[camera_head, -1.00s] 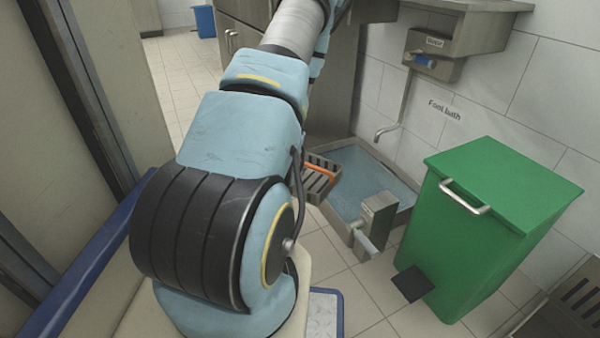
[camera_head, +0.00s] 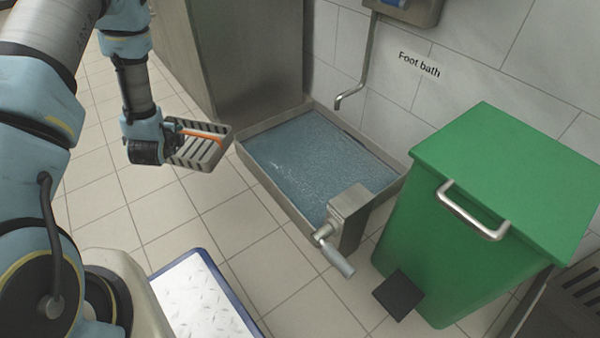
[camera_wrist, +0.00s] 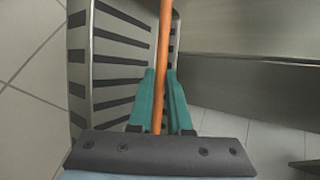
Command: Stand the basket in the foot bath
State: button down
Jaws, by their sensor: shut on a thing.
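The grey slotted basket (camera_head: 211,152) with an orange handle (camera_head: 203,138) hangs in the air left of the foot bath (camera_head: 247,128). My gripper (camera_head: 172,138) is shut on the basket's handle. In the wrist view the teal fingers of my gripper (camera_wrist: 161,100) close on the orange handle (camera_wrist: 163,45), with the slotted basket (camera_wrist: 118,50) below and around it. The foot bath is a square metal tray on the floor, filled with bluish water. Its near left rim lies just right of the basket. Nothing stands in the water.
A metal box with a lever (camera_head: 345,215) sits at the bath's near right corner. A green pedal bin (camera_head: 470,210) stands right of it. A steel cabinet (camera_head: 255,60) rises behind the bath. A bent pipe (camera_head: 362,70) hangs over the back edge.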

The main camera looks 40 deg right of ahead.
jog(key=s+d+f+m+g+h+b, duration=0.25)
jog(key=s+d, duration=0.35)
jog(key=d, duration=0.4)
jog(key=s+d+f+m+g+h+b, duration=0.15)
jog(key=s+d+f, duration=0.25)
jog(key=s+d, duration=0.5)
jog(key=s+d+f+m+g+h+b, duration=0.1)
jog(key=s+d+f+m+b, duration=0.2)
jog(key=d, duration=0.9)
jog(key=shift+g, duration=0.3)
jog(key=f+b, duration=0.1)
jog(key=f, duration=0.2)
jog(key=s+f+b, duration=0.1)
jog(key=f+b, duration=0.1)
jog(key=f, duration=0.2)
jog(key=f+b, duration=0.1)
jog(key=f, duration=0.2)
jog(key=shift+s+d+f, duration=0.15)
jog(key=shift+s, duration=0.2)
